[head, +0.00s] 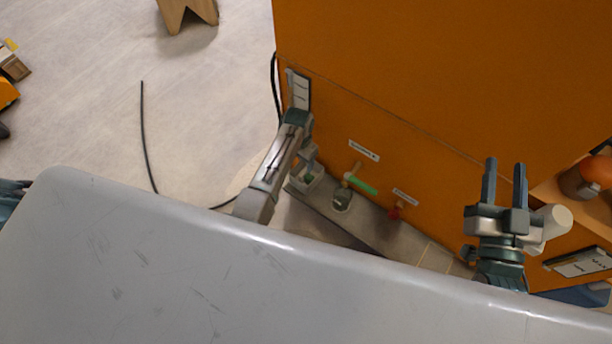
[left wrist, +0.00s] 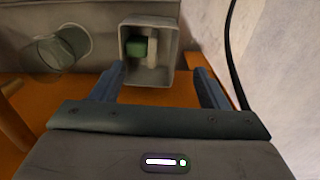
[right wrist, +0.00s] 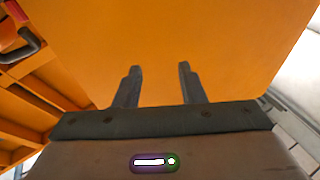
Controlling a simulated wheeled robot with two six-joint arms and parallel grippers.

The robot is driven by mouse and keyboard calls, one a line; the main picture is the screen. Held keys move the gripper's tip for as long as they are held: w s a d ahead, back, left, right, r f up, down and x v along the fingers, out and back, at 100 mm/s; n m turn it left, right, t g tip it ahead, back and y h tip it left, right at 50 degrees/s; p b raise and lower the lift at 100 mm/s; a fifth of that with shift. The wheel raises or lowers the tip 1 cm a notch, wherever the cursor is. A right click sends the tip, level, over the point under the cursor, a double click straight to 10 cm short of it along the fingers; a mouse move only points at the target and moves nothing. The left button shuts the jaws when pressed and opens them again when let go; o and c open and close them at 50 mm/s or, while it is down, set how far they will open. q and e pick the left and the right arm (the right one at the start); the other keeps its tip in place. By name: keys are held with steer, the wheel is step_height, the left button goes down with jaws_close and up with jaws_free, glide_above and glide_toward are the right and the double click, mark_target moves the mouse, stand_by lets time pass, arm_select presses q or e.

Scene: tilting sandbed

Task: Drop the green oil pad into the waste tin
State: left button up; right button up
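A green pad-like block (left wrist: 142,46) lies inside a small grey square open-topped container (left wrist: 168,74), beside a pale piece. I cannot tell whether this container is the waste tin. It also shows small in the head view (head: 309,180), low by the orange wall. My left gripper (left wrist: 156,82) is open and empty, its fingers pointing toward the container, which lies beyond and between the fingertips. In the head view my left arm partly hides this area. My right gripper (head: 505,163) is open and empty in front of the orange panel, far to the right.
A glass jar (head: 342,201) stands right of the container; a green-handled thing (head: 361,185) is beside it. A red knob (head: 395,212) sits further right. The orange cabinet (head: 420,70) rises behind. A dark cable (head: 143,130) lies on the open floor at left.

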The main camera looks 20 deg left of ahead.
arm_select(q)
step_height(320, 180, up, 11)
steer(key=p, duration=0.3)
steer(key=shift+f, duration=0.15)
arm_select(e)
steer(key=s+a+f+g, duration=0.1)
steer(key=s+f+g, duration=0.3)
steer(key=f, duration=0.4)
steer(key=s+f+g, duration=0.5)
steer(key=f+g, duration=0.2)
steer(key=shift+a+f, duration=0.35)
